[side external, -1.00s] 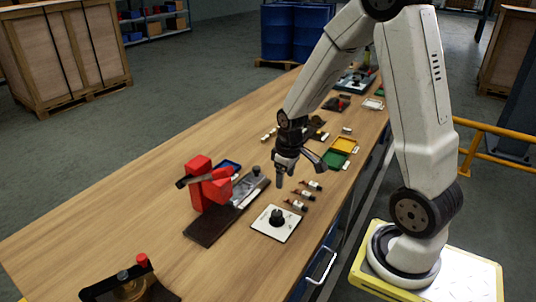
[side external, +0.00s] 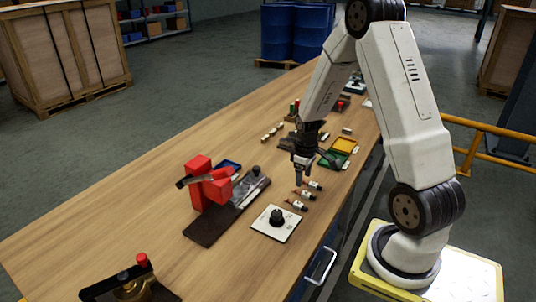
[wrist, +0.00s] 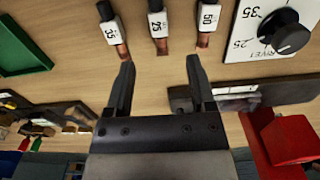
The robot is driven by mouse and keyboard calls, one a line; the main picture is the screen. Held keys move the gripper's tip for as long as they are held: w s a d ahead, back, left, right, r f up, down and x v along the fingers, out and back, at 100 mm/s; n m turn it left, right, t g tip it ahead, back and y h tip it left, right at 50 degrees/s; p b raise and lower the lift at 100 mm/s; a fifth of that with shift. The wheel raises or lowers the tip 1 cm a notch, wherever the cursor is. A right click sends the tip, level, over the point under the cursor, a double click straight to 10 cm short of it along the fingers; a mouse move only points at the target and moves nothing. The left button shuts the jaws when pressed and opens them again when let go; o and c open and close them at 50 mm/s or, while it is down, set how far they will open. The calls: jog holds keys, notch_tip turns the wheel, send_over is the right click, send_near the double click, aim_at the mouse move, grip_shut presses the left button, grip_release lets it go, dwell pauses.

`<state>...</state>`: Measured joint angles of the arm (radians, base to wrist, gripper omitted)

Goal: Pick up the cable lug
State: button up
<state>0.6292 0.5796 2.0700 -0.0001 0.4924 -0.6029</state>
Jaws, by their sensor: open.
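Several cable lugs lie in a row on the wooden bench, each with a white numbered label and a copper end. In the wrist view they are the 35 lug (wrist: 113,32), the 25 lug (wrist: 158,25) and the 50 lug (wrist: 207,22). In the side view the row of lugs (side external: 304,195) lies beside the white dial plate. My gripper (wrist: 160,75) is open and empty. Its fingertips point toward the lugs, with the 25 lug lying between their lines. In the side view my gripper (side external: 300,178) is just above the far end of the row.
A white plate with a black knob (side external: 277,217) lies near the lugs. A red clamp-like device (side external: 208,185) stands on a dark base to the left. Bare bench is free at the left.

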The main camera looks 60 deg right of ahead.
aim_at(302, 191)
jog(key=shift+f, duration=0.25)
jog(key=shift+f, duration=2.55)
grip_shut()
